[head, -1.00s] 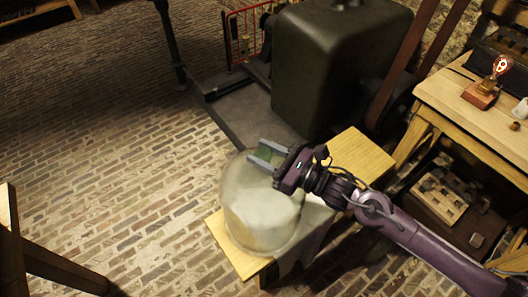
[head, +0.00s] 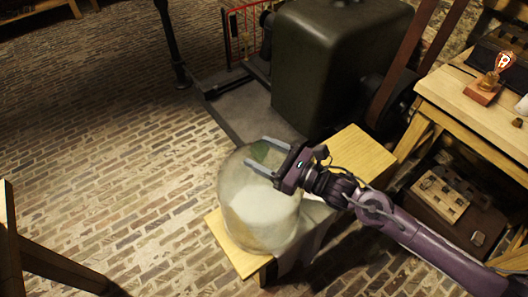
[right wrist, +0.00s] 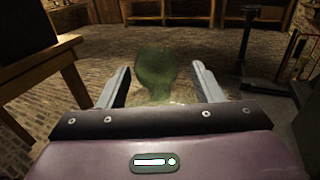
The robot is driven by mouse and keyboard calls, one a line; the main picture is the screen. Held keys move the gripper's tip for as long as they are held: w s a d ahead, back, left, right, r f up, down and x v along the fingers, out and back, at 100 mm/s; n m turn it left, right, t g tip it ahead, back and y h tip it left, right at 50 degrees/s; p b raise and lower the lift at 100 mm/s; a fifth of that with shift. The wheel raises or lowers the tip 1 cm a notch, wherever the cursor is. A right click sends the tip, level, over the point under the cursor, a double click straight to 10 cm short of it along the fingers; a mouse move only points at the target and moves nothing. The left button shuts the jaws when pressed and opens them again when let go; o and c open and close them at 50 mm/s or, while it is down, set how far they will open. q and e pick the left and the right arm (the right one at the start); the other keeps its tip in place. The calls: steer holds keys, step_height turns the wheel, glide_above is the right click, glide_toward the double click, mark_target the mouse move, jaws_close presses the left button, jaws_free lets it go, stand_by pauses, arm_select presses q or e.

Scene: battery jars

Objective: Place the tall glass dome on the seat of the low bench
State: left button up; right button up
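The tall glass dome (head: 258,205) stands upright on the near left end of the low bench (head: 361,153) in the head view. A white cloth lies on the bench at the dome and hangs over its edge. My right gripper (head: 264,157) is open, at the upper part of the dome. In the right wrist view the greenish, see-through top of the dome (right wrist: 155,75) shows between the spread fingers, with gaps on both sides. Whether a finger touches the glass I cannot tell. My left gripper is in neither view.
A large dark green metal cabinet (head: 325,65) stands just behind the bench. A wooden table (head: 455,95) with a lit bulb on a wooden base (head: 485,90) is at the right. Open brick floor (head: 120,160) lies to the left.

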steer(key=shift+r, duration=0.15)
steer(key=shift+r+p, duration=0.5)
steer(key=shift+p, duration=0.05)
steer(key=shift+r+p, duration=0.45)
steer(key=shift+p, duration=0.1)
steer(key=shift+s+d+f+b, duration=0.35)
steer(key=shift+d+f+b, duration=0.2)
steer(key=shift+d, duration=0.1)
steer(key=b+v, duration=0.1)
steer(key=v, duration=0.9)
steer(key=shift+s+r, duration=0.15)
steer(key=shift+r, duration=0.1)
steer(key=shift+d, duration=0.15)
